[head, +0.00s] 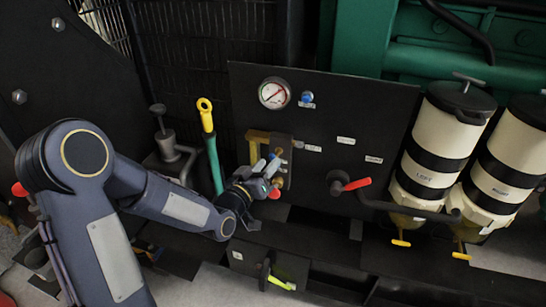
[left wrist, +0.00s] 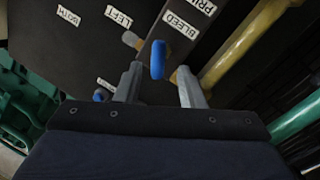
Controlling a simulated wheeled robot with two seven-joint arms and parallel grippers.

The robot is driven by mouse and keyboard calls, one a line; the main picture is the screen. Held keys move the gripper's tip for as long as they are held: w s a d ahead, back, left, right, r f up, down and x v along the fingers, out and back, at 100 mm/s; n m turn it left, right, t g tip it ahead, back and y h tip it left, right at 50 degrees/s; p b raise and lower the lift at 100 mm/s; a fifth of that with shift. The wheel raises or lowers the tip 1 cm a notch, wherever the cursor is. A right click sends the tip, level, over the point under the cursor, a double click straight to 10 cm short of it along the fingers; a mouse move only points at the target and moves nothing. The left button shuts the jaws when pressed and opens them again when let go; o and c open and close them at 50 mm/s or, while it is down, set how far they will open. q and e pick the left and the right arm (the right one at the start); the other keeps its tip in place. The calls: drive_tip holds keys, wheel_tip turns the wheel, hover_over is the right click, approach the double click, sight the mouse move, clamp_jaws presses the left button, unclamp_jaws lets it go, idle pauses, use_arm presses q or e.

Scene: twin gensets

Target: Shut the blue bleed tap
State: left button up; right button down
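The blue bleed tap (left wrist: 158,60) shows in the left wrist view as a short blue lever beside the BLEED label (left wrist: 180,24). My left gripper (left wrist: 160,78) is open, with one finger on each side of the lever's line. The lever lies between and just past the fingertips, and I see no clear contact. In the head view my left gripper (head: 270,171) is at the brass fittings left of the panel's middle. It hides most of the tap there. My right gripper is in neither view.
The dark panel (head: 330,120) carries a gauge (head: 274,94), a blue knob (head: 307,97) and a red-handled selector (head: 352,184). A yellow-topped green handle (head: 208,130) stands close left of my gripper. Cream filter canisters (head: 430,150) stand right. A yellow-green lever (head: 281,283) is below.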

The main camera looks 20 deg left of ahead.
use_arm(q)
drive_tip(key=shift+x, duration=1.85)
clamp_jaws()
